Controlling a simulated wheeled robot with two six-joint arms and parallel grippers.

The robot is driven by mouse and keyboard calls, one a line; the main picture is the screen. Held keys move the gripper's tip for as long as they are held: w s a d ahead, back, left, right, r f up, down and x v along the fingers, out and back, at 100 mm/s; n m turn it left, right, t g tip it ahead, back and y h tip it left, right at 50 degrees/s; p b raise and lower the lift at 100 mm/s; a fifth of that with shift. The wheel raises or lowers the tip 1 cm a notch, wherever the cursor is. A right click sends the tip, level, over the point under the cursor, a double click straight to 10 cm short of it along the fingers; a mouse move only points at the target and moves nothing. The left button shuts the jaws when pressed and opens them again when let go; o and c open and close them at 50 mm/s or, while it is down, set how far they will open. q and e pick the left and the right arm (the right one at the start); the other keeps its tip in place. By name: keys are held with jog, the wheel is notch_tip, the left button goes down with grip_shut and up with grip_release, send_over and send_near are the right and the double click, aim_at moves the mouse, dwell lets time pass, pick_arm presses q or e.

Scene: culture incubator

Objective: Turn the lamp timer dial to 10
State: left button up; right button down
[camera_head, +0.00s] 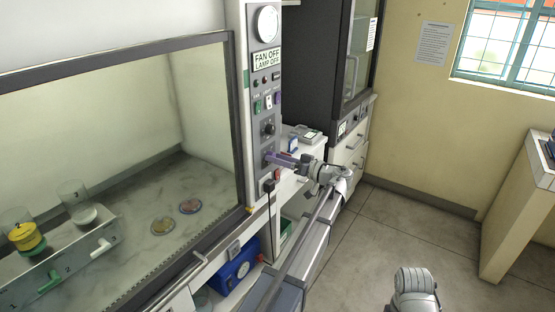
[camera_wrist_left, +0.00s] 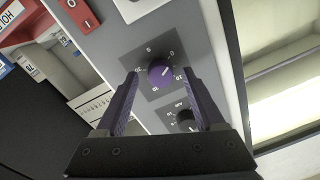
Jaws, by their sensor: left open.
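The lamp timer dial (camera_wrist_left: 160,71) is a round purple-looking knob on a dark square plate, with white numbers around it, in the left wrist view. A pale mark on the knob seems to point up and right, towards the 0; its exact setting is hard to read. My left gripper (camera_wrist_left: 164,78) is open, with one finger on each side of the knob; contact cannot be told. In the head view my left gripper (camera_head: 271,158) is at the lower part of the control panel (camera_head: 262,100) and hides the dial. My right gripper is not in view.
A second dial (camera_head: 268,128) sits above on the panel, under switches and a display reading FAN OFF, LAMP OFF (camera_head: 266,59). A red switch (camera_wrist_left: 82,14) is close to the dial. The glass-fronted cabinet (camera_head: 236,130) is left; a black cable (camera_head: 268,215) hangs below.

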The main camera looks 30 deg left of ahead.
pick_arm(q)
jog(key=shift+a, duration=0.25)
grip_shut()
dwell(0.5)
